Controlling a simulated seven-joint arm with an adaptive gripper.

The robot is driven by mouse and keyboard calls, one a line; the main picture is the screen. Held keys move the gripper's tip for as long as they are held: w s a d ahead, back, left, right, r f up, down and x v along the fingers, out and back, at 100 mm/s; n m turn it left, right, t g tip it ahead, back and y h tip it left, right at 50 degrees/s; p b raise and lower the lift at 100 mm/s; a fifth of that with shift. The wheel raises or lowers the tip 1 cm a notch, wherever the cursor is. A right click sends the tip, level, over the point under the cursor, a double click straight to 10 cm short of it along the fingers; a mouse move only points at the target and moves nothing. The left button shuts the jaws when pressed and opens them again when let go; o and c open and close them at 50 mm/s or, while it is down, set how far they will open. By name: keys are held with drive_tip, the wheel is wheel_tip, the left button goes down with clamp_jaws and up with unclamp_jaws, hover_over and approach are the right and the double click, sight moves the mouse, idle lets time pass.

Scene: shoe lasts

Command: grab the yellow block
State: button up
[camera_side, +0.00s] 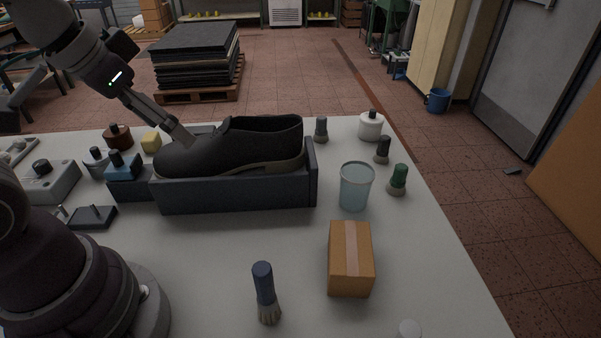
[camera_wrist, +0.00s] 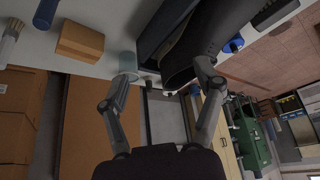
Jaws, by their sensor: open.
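The small yellow block (camera_side: 151,142) stands on the table in the side view, left of the black shoe's toe. I cannot make it out in the wrist view. My gripper (camera_side: 183,136) reaches down from the upper left and ends beside the black shoe (camera_side: 232,146), to the right of the block. In the wrist view my gripper (camera_wrist: 163,70) has its two fingers spread wide, with nothing held between them. One finger overlaps the shoe (camera_wrist: 205,40) there; I cannot tell whether it touches. The tips are partly hidden by the shoe in the side view.
The shoe sits in a dark tray (camera_side: 240,192). A blue-topped item (camera_side: 123,165) and a brown jar (camera_side: 117,137) stand near the block. A translucent cup (camera_side: 356,187), a cardboard box (camera_side: 350,260) and a brush (camera_side: 265,290) are nearer the front. The front-centre table is mostly clear.

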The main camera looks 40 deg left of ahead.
drive_tip(key=w+a+n+y, duration=0.1)
drive_tip(key=w+a+n, duration=0.2)
drive_tip(key=w+a, duration=0.35)
drive_tip(key=n+g+y, duration=0.2)
drive_tip(key=n, duration=0.4)
approach(147, 140)
drive_tip(key=x, duration=1)
drive_tip(key=shift+f, duration=0.15)
clamp_jaws()
